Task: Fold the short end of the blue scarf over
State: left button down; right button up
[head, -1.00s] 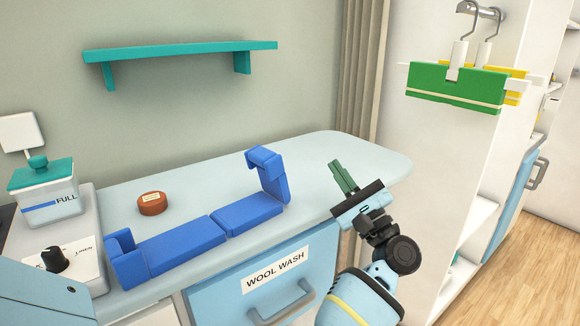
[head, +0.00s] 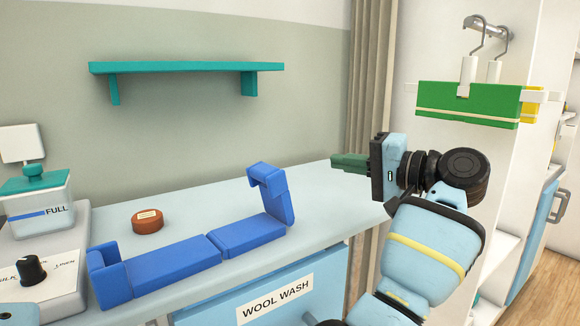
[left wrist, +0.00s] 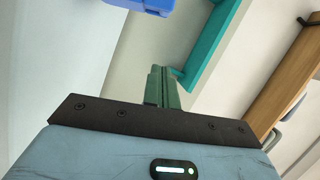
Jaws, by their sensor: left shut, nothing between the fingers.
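The blue scarf (head: 172,262) is a chain of flat segments on the pale counter. Its middle lies flat, its left end stands up in a short upright piece, and its right end rises higher with the top bent over to the left. My left gripper (head: 337,162) is shut and empty. It points left, above the counter, to the right of the scarf's raised right end and apart from it. In the left wrist view the shut fingers (left wrist: 161,76) show in the middle, with part of the blue scarf (left wrist: 147,6) at the top edge. My right gripper is not in view.
A round brown tin (head: 148,221) sits behind the scarf. A teal-lidded container (head: 38,208) and a box with a black knob (head: 62,270) stand at the left. A teal shelf (head: 185,67) is on the wall. Green clipped cloth (head: 470,104) hangs at right. Counter right of the scarf is clear.

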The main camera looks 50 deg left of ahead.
pick_arm(q)
jog(key=s+a, duration=0.2)
jog(key=a, duration=0.1)
jog(key=s+a+f, duration=0.1)
jog(key=s+a, duration=0.1)
jog(key=a, duration=0.1)
jog(key=s+a+p, duration=0.1)
jog(key=s+a, duration=0.1)
jog(key=shift+a+f, duration=0.2)
jog(key=shift+a, duration=0.2)
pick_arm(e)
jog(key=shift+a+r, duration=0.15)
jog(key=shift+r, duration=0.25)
pick_arm(q)
jog(key=shift+s, duration=0.1)
